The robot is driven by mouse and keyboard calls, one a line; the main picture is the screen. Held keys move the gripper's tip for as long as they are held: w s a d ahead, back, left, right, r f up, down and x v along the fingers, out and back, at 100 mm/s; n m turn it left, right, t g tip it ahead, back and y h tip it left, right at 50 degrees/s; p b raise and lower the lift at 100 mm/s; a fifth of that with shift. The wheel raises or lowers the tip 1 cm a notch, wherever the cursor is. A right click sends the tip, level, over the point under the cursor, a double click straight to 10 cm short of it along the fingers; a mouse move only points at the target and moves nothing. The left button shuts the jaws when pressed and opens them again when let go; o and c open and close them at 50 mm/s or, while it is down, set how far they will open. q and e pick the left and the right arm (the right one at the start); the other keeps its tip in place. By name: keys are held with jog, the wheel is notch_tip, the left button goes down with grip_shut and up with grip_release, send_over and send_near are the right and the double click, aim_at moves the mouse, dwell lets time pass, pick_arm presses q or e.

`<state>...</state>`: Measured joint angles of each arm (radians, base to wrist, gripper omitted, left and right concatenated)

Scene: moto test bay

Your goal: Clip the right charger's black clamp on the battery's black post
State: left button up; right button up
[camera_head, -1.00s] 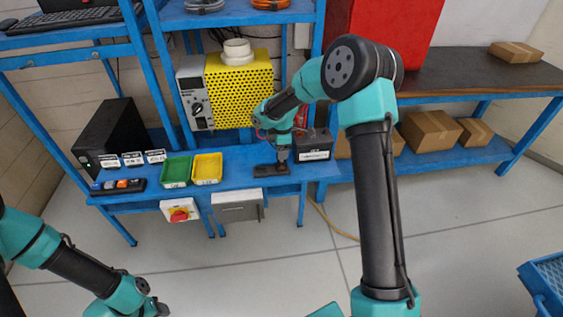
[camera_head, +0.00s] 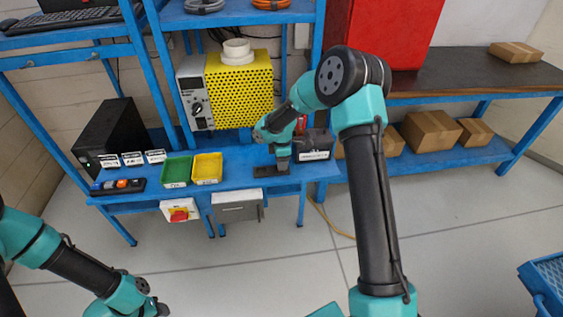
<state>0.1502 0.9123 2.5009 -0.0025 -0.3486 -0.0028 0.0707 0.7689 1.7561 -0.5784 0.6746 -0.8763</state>
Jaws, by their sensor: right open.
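The battery (camera_head: 315,143) is a dark box with a white label on its front, on the blue bench at the right. My right gripper (camera_head: 283,167) points down just left of the battery, above a dark flat piece (camera_head: 247,171) on the bench. It is open, and its fingertips are small and partly dark against that piece. The black clamp and the black post cannot be made out; my right arm hides part of the battery area. A bit of red shows behind my right wrist.
A yellow perforated unit (camera_head: 238,92) with a grey panel stands at the back. Green (camera_head: 176,171) and yellow (camera_head: 207,168) trays, small labelled stands and a black box (camera_head: 108,133) occupy the bench's left. A red cabinet (camera_head: 390,35) and cartons (camera_head: 430,131) are at the right.

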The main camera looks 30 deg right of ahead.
jog(key=c, duration=0.9)
jog(key=shift+r, duration=0.1)
jog(key=shift+c, duration=0.2)
jog(key=shift+r, duration=0.45)
notch_tip(320, 180, up, 3)
jog(key=shift+f, duration=0.1)
jog(key=s+a, duration=0.2)
jog(key=s, duration=0.2)
jog(key=s+a, duration=0.2)
jog(key=s, duration=0.3)
jog(key=s+a+r, duration=0.1)
jog(key=s+a, duration=0.2)
jog(key=s, duration=0.2)
jog(key=shift+s+a+r, duration=0.1)
jog(key=shift+s, duration=0.05)
